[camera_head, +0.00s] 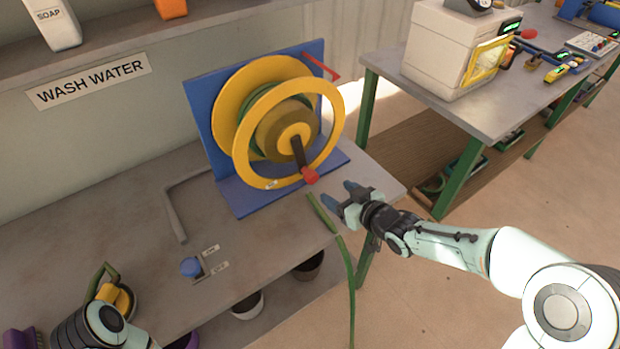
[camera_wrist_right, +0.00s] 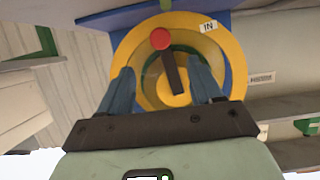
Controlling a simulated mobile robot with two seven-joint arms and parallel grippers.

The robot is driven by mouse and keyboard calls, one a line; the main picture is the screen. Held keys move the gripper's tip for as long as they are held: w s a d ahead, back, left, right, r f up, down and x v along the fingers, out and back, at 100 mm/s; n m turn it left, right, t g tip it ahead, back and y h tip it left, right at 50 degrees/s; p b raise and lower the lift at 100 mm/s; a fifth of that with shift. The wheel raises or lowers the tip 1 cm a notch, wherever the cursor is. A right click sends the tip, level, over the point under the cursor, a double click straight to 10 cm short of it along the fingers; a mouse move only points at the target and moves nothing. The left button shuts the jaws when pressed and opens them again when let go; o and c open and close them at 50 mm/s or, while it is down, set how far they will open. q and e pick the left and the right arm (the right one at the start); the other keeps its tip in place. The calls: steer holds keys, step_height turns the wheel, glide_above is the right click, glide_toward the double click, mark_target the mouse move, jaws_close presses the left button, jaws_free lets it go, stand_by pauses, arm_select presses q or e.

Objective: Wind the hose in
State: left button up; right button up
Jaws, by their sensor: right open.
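The yellow hose reel (camera_head: 241,94) stands on a blue bracket (camera_head: 208,115). Some green hose is wound between its discs. Its dark crank arm (camera_head: 298,152) ends in a red knob (camera_head: 310,176), at the lower right of the front ring. The knob also shows in the wrist view (camera_wrist_right: 160,39), near an "IN" label. The loose green hose (camera_head: 348,280) crosses the table edge and hangs down. My right gripper (camera_head: 338,196) is open and empty, just right of and below the knob, apart from it. My left arm shows at the lower left; its fingers are not visible.
A yellow item (camera_head: 115,298) lies near my left arm. A second bench (camera_head: 480,115) with a white box (camera_head: 445,50) stands at right.

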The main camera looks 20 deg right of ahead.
mark_target(314, 179)
steer(key=b+x, duration=0.3)
steer(key=x, duration=0.8)
steer(key=shift+w+a+f, duration=0.15)
steer(key=shift+w+f, duration=0.1)
steer(key=shift+f, duration=0.05)
jaws_close()
